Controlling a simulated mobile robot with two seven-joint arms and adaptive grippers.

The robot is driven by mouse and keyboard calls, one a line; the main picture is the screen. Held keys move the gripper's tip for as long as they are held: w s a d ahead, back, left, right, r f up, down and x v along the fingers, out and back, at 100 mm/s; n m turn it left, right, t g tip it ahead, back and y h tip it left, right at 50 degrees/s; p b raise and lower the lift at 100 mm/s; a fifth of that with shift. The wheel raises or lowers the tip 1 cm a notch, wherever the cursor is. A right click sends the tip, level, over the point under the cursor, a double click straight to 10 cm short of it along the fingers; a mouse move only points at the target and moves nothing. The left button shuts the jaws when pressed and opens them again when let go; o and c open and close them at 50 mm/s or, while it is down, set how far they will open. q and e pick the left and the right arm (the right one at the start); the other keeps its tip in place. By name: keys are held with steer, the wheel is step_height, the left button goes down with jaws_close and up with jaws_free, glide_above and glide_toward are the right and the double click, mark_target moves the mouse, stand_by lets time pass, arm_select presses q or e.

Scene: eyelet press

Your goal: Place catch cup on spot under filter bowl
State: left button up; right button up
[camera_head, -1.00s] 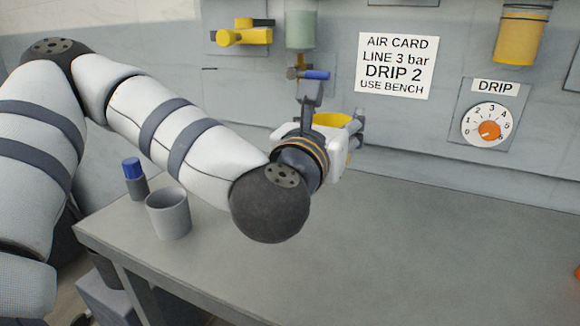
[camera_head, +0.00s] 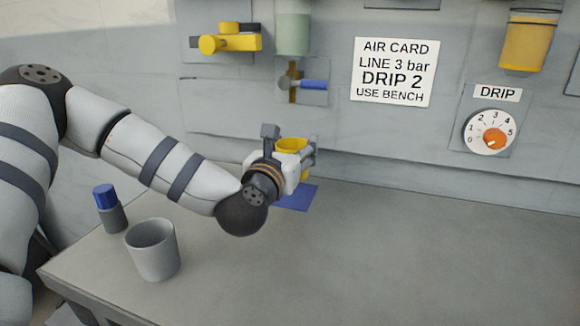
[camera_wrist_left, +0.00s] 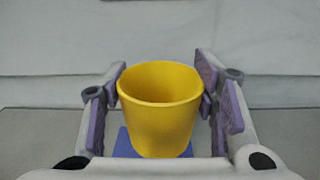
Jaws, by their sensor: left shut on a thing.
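The yellow catch cup (camera_head: 291,145) is upright in my left gripper (camera_head: 303,158), which is shut on its sides. The left wrist view shows the cup (camera_wrist_left: 160,110) between the purple finger pads, its open top facing up. A blue square spot (camera_head: 297,197) lies on the bench, partly hidden by my gripper. In the left wrist view the blue spot (camera_wrist_left: 124,145) shows below and behind the cup. I cannot tell whether the cup touches it. The greenish filter bowl (camera_head: 293,34) hangs on the wall above. My right gripper is not in view.
A grey cup (camera_head: 153,252) and a blue-capped bottle (camera_head: 109,209) stand on the bench (camera_head: 400,260) at the left. A blue-handled valve (camera_head: 312,85) sits on the wall below the filter bowl. The bench's middle and right are clear.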

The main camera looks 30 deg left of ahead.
arm_select(q)
steer(key=shift+w+a+f, duration=0.25)
steer(key=shift+f, duration=0.15)
steer(key=shift+w+a+f, duration=0.2)
steer(key=shift+f, duration=0.2)
steer(key=f, duration=0.3)
steer(key=shift+w+a+f+b, duration=0.15)
steer(key=shift+a+f+b, duration=0.05)
steer(key=shift+f+b, duration=0.2)
steer(key=shift+r, duration=0.2)
steer(key=shift+f, duration=0.15)
steer(key=o, duration=1.2)
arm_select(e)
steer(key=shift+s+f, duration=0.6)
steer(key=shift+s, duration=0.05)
